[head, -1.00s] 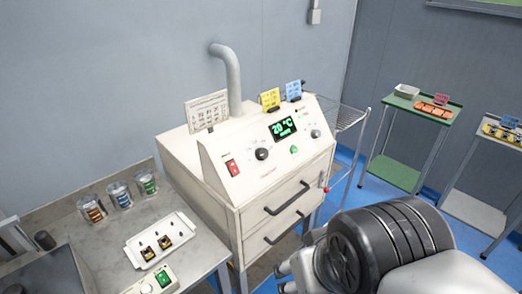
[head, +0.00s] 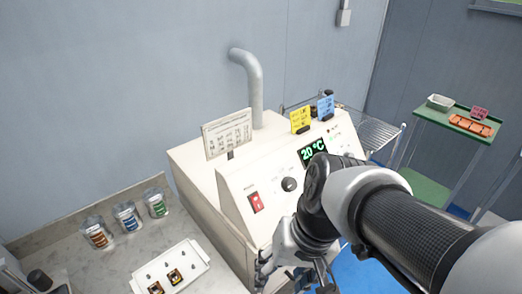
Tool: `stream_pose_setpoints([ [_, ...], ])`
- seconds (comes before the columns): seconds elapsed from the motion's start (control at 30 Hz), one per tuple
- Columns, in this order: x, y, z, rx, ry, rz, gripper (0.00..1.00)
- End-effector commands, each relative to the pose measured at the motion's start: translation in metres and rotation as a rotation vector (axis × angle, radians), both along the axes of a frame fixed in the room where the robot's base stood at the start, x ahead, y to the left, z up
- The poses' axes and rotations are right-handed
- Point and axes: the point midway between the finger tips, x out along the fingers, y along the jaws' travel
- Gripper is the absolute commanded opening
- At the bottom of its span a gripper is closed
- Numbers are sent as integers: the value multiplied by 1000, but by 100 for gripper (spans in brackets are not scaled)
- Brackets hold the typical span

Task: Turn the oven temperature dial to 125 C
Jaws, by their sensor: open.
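The cream oven (head: 205,178) stands against the wall with a sloped front panel. A black round dial (head: 289,184) sits on the panel left of the green display (head: 313,151), which reads 20 °C. I cannot read the dial's scale or pointer. A red rocker switch (head: 256,203) is to the dial's left. My gripper (head: 288,272) is open and empty, in front of the oven and below the dial, apart from it in the picture. My arm hides the right part of the panel and the oven's drawers.
Yellow (head: 300,121) and blue (head: 326,107) cards and a printed sign (head: 227,135) stand on the oven top, beside a grey pipe (head: 247,80). A bench (head: 75,240) at left holds jars and a white tray (head: 172,268). A green trolley (head: 445,128) is at right.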

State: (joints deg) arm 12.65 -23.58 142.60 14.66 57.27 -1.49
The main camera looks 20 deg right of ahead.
Motion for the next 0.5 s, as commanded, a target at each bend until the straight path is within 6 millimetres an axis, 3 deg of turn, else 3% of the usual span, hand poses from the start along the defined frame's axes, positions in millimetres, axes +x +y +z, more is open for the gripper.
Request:
stream_pose_setpoints([
  [0.17, 8, -1, -20, 206, 172, -221, 53],
  [0.33, 26, -7, -34, 537, 345, -556, 53],
  [0.5, 55, -35, -37, 957, 446, -930, 53],
])
